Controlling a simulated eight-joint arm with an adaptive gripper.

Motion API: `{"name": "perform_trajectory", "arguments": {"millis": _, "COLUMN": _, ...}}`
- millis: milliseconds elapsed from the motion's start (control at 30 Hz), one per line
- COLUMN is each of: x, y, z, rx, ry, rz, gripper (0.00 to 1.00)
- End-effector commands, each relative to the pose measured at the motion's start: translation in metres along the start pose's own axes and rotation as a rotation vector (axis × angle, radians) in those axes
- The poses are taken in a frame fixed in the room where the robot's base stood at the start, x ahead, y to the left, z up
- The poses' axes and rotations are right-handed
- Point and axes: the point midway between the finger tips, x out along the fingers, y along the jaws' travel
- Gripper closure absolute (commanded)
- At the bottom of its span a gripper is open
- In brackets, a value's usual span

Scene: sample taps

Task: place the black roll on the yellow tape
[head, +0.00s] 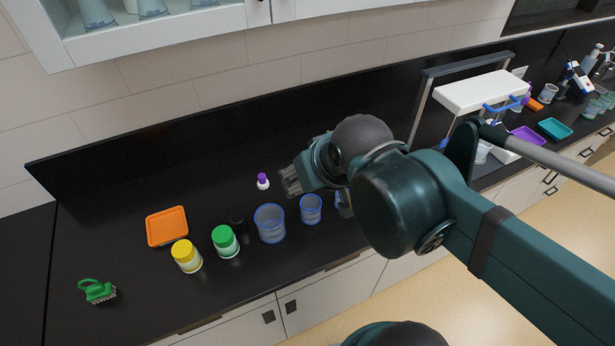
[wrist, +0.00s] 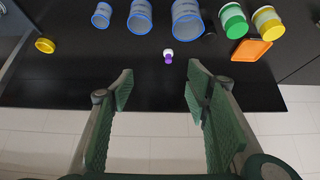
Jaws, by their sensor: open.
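The black roll seems to be the small dark round thing (head: 238,222) between the green-lidded jar and the large blue-rimmed beaker; it is hard to make out against the black counter. In the wrist view a dark shape (wrist: 209,34) shows at the same place. The yellow tape (wrist: 45,46) is a small yellow ring lying flat on the counter at the left of the wrist view; I do not see it in the head view. My gripper (head: 289,183) is open and empty above the counter, near the back wall. Its two green fingers (wrist: 158,88) are wide apart in the wrist view.
A small purple-capped bottle (head: 263,182) stands just beyond my fingertips. Blue-rimmed beakers (head: 270,224), a green-lidded jar (head: 225,241) and a yellow-lidded jar (head: 187,256) stand in a row. An orange tray (head: 167,226) and a green brush (head: 97,291) lie at left.

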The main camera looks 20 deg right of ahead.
Motion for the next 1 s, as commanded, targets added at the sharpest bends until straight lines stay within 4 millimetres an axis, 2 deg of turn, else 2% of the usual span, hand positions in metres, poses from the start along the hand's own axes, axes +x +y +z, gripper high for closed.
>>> {"name": "perform_trajectory", "arguments": {"millis": 367, "x": -0.0015, "y": 0.0013, "z": 0.0011, "rx": -0.003, "ry": 0.007, "rz": 0.002, "gripper": 0.52}}
{"name": "perform_trajectory", "arguments": {"millis": 433, "x": -0.0014, "y": 0.0013, "z": 0.0011, "rx": -0.003, "ry": 0.007, "rz": 0.002, "gripper": 0.59}}
{"name": "perform_trajectory", "arguments": {"millis": 1000, "x": 0.0042, "y": -0.0041, "z": -0.0031, "rx": 0.027, "ry": -0.014, "rz": 0.001, "gripper": 0.59}}
